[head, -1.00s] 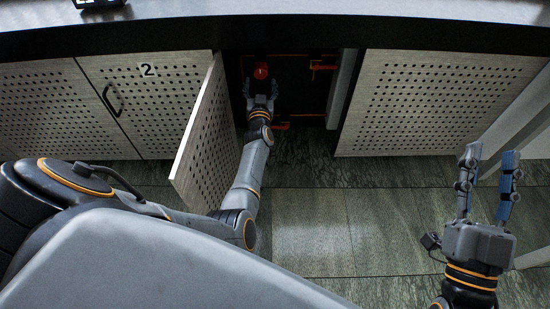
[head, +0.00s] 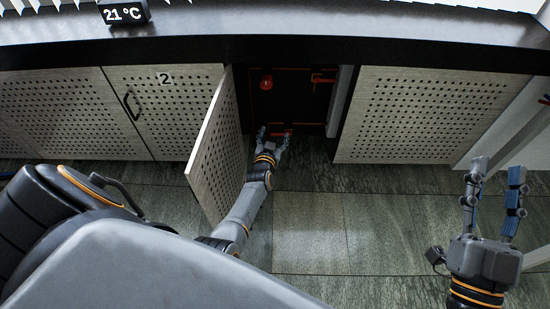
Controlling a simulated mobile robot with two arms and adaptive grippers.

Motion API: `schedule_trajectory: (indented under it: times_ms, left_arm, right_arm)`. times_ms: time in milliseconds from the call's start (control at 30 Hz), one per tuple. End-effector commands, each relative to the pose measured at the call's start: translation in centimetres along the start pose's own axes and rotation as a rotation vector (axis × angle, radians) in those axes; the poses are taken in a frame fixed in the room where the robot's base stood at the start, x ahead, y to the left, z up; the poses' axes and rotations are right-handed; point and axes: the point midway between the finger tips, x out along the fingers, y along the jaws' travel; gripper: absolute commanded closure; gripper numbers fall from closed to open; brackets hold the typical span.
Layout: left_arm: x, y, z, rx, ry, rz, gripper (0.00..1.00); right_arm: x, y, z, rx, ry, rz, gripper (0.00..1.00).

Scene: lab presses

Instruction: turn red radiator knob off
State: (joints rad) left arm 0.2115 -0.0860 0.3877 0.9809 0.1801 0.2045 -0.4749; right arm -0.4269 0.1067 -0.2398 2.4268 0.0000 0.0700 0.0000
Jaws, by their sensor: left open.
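The red radiator knob (head: 266,83) is a small round red knob with a pale mark on its face. It sits at the upper left inside the dark open compartment. My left gripper (head: 274,132) is open and empty at the lower front of the compartment, below the knob and apart from it. Its fingertips overlap a low red part (head: 281,134) in the picture, and I cannot tell whether they touch it. My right gripper (head: 496,168) is open and empty, pointing up at the right, far from the knob.
An open perforated door (head: 216,150) stands just left of my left forearm. Another red fitting (head: 322,79) is at the compartment's upper right. Closed panels flank the opening. A display (head: 124,13) on the ledge reads 21 °C. The floor (head: 350,215) in the middle is clear.

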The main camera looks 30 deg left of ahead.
Motion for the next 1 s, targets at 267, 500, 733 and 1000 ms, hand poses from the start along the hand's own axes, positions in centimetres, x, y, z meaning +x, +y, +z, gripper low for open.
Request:
schedule_trajectory:
  times_ms: [267, 500, 733, 1000]
  left_arm:
    - [-3.6, 2.0, 3.6, 0.036, -0.13, 0.097, 0.33]
    - [-6.7, 3.2, 6.7, 0.059, -0.231, 0.164, 0.33]
    - [-8.8, 3.8, 8.7, 0.075, -0.293, 0.2, 0.33]
    - [-9.4, 3.9, 9.4, 0.078, -0.31, 0.21, 0.33]
  right_arm:
    - [1.4, 0.0, -2.8, 0.0, 0.0, 0.0, 0.6]
    - [2.3, 0.0, -4.4, 0.0, 0.0, 0.0, 0.6]
    - [2.8, 0.0, -5.2, 0.0, 0.0, 0.0, 0.6]
    - [2.8, 0.0, -5.3, 0.0, 0.0, 0.0, 0.6]
